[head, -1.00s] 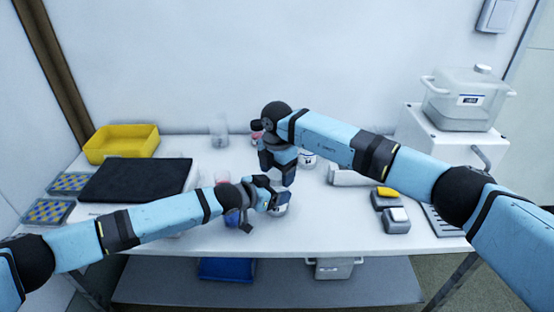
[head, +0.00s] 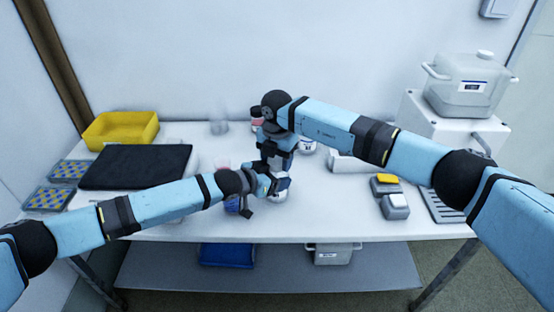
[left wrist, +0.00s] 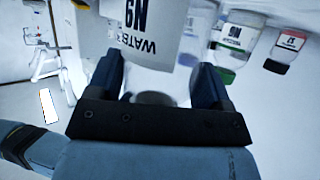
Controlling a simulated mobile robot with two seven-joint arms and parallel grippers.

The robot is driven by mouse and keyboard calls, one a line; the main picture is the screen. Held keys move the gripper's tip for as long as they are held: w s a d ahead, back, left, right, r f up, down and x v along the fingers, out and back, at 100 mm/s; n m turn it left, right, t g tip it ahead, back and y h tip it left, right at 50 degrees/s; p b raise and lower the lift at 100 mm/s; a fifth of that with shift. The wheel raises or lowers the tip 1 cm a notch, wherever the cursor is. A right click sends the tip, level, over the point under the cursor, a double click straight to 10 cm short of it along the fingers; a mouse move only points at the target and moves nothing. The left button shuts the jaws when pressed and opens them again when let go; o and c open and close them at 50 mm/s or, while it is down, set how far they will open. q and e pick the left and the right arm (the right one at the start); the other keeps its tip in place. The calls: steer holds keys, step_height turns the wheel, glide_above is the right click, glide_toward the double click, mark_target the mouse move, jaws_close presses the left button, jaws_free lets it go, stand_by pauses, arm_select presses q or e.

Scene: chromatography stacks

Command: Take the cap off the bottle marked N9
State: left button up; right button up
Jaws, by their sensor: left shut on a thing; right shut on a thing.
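The bottle marked N9 (left wrist: 165,20) is white-labelled, with "N9" and "WATER" upside down in the left wrist view. It also shows in the head view (head: 279,195), low under my grippers. My left gripper (head: 270,186) is shut on the bottle from the left side; its two dark fingers (left wrist: 158,88) stand either side of it in the wrist view. My right gripper (head: 279,170) points down from above and is shut at the top of the same bottle. The cap is hidden by the grippers, so I cannot tell whether it is still seated.
A yellow bin (head: 121,128) and black mat (head: 138,166) lie left.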

steer(key=o, duration=1)
steer(key=shift+r, duration=0.1)
